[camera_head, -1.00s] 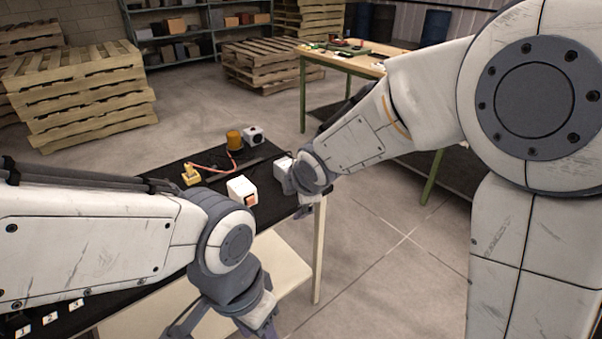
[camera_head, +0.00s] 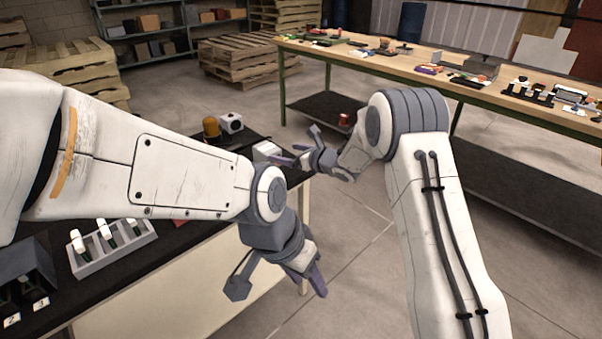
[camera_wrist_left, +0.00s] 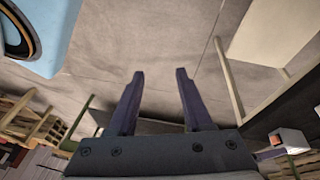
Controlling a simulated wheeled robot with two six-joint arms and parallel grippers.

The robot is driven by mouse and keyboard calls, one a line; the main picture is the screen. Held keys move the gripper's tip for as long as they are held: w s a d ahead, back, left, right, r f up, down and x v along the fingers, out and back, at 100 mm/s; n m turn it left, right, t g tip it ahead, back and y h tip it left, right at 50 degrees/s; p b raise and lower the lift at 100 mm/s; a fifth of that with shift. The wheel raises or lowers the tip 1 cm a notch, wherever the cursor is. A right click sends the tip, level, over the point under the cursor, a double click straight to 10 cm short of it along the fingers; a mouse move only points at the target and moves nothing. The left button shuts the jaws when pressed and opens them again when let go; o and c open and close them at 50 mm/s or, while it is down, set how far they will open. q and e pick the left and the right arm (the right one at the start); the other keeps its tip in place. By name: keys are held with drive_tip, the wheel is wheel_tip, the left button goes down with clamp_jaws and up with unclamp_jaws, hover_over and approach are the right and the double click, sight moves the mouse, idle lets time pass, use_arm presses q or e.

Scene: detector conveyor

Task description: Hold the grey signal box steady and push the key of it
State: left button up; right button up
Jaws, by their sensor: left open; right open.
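A pale grey-white box (camera_head: 268,150) stands on the black-topped table near its far right corner; I cannot tell whether it is the signal box. In the left wrist view, a pale box with an orange-red face (camera_wrist_left: 288,141) shows at the lower right, clear of the fingers. My left gripper (camera_head: 279,290) is open and empty, low beyond the table's right edge; its two fingers also show in the left wrist view (camera_wrist_left: 160,74). My right gripper (camera_head: 297,147) is open beside the pale box; contact cannot be told. My left arm hides much of the black table.
An orange cylinder (camera_head: 211,127) and a white box with a round dark opening (camera_head: 231,122) stand at the table's back. A grey rack (camera_head: 112,248) with several white-topped items is at the near left. A wooden workbench (camera_head: 440,70) stands behind; open floor lies between.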

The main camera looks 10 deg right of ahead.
sight(270, 149)
use_arm(q)
drive_tip(key=w+d+f+t+h, duration=0.1)
drive_tip(key=w+d+f+t, duration=0.15)
drive_tip(key=w+d, duration=0.55)
drive_tip(key=w+d+f+t+h, duration=0.1)
drive_tip(key=w+d+f, duration=0.2)
drive_tip(key=w+d, duration=0.45)
drive_tip(key=w+f+t+y, duration=0.3)
drive_tip(key=w+f+t, duration=0.2)
drive_tip(key=w+f, duration=0.9)
drive_tip(key=w+a+r+n+t+y, duration=0.4)
drive_tip(key=w+n+y, duration=0.15)
drive_tip(key=w, duration=0.25)
use_arm(e)
drive_tip(key=shift+w+a, duration=0.1)
drive_tip(key=shift+w, duration=0.05)
drive_tip(key=shift+w+a+f, duration=0.2)
drive_tip(key=shift+w+a, duration=0.05)
use_arm(q)
drive_tip(key=a+r+n+t+y, duration=0.1)
drive_tip(key=a+r+n+y, duration=0.5)
drive_tip(key=n+y, duration=0.1)
drive_tip(key=shift+a+r+n, duration=0.25)
drive_tip(key=shift+r+n, duration=0.1)
drive_tip(key=shift+n, duration=0.5)
use_arm(e)
drive_tip(key=x, duration=0.9)
drive_tip(key=shift+w+a, duration=0.1)
drive_tip(key=shift+w, duration=0.05)
